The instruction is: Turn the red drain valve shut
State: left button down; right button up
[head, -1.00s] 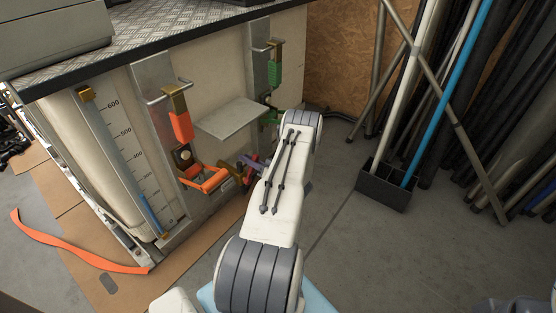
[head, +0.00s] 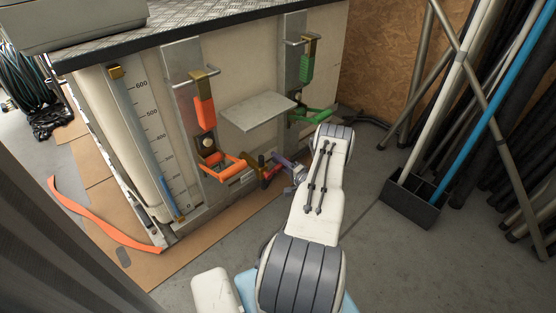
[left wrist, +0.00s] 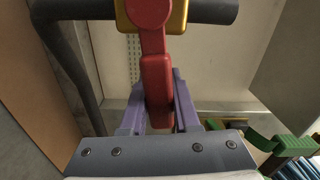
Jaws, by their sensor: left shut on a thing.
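The red drain valve's lever (left wrist: 156,85) hangs down from a brass body (left wrist: 180,16) on a dark pipe in the left wrist view. In the head view the red valve (head: 268,172) is small and low on the tank front, partly hidden by my gripper. My left gripper (head: 279,164) has purple fingers, which also show in the left wrist view (left wrist: 160,114), one on each side of the lever. It is shut on the lever. My right gripper is not in view.
An orange handle (head: 226,166) is left of the red valve, and a green one (head: 312,115) is behind it to the right. A grey shelf (head: 257,111) juts out above. A black bin (head: 413,205) with poles stands right. An orange strip (head: 100,226) lies on the floor.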

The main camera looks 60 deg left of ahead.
pick_arm(q)
jog(key=shift+f+m, duration=0.55)
jog(key=shift+m, duration=0.15)
jog(key=shift+a+b, duration=0.1)
jog(key=shift+b, duration=0.2)
jog(key=c, duration=0.6)
grip_release()
jog(key=shift+c, duration=0.2)
